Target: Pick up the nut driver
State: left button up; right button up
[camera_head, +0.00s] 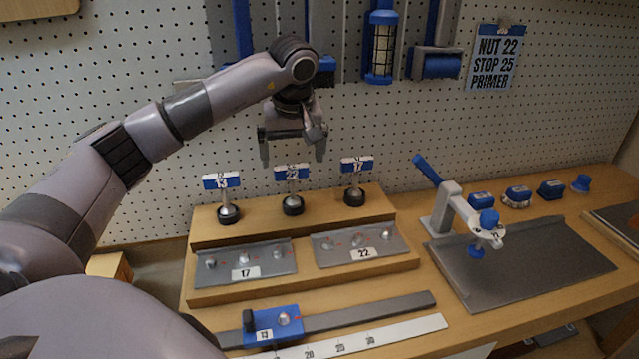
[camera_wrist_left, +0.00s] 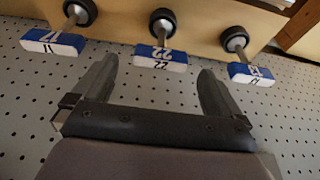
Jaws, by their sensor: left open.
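Three nut drivers with blue-and-white T-handles stand upright in the wooden rack (camera_head: 205,236). They are marked 13 (camera_head: 221,182), 22 (camera_head: 292,173) and 17 (camera_head: 357,165), from left to right. My left gripper (camera_head: 292,154) is open and empty, just above the 22 driver's handle and apart from it. In the left wrist view, the 22 handle (camera_wrist_left: 160,57) lies ahead of the gap between the open fingers (camera_wrist_left: 156,76). The 17 handle (camera_wrist_left: 52,42) and 13 handle (camera_wrist_left: 252,74) lie to either side. My right gripper is not in view.
A pegboard card (camera_head: 495,58) reads NUT 22, STOP 25, PRIMER. Metal plates marked 17 (camera_head: 245,260) and 22 (camera_head: 360,245) sit on the rack's lower step. A blue stop block (camera_head: 272,325) sits on a rail in front. A blue-handled clamp (camera_head: 445,200) stands at right.

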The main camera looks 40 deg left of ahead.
aim_at(291, 167)
pick_arm(q)
jog(key=shift+w+a+f, duration=0.1)
jog(key=shift+f, duration=0.4)
jog(key=p+x, duration=0.1)
jog(key=x, duration=0.5)
jog(key=shift+a+f, duration=0.15)
jog(key=c, duration=1)
jog(key=shift+c, duration=0.2)
